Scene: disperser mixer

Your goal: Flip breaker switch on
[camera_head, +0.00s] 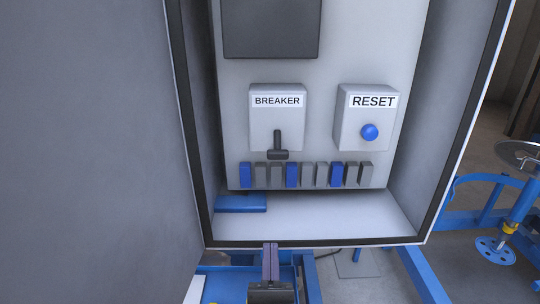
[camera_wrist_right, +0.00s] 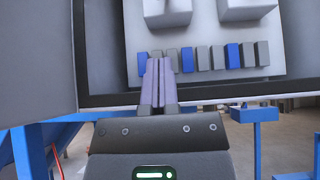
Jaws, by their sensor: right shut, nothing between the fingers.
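The breaker box (camera_head: 277,104) is a light grey box labelled BREAKER inside the open cabinet in the head view. Its dark T-shaped switch handle (camera_head: 277,147) hangs downward from the box front. My right gripper (camera_head: 270,248) is shut and empty, just below the cabinet's lower front edge and under the handle. In the right wrist view, the shut fingers (camera_wrist_right: 158,65) point up toward the row of terminal blocks. My left gripper is not in view.
A RESET box (camera_head: 352,115) with a blue button (camera_head: 369,132) sits right of the breaker box. Blue and grey terminal blocks (camera_head: 292,175) line up below. The cabinet's dark rim (camera_head: 330,242) frames the opening. Its grey door (camera_head: 90,150) stands open on the left.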

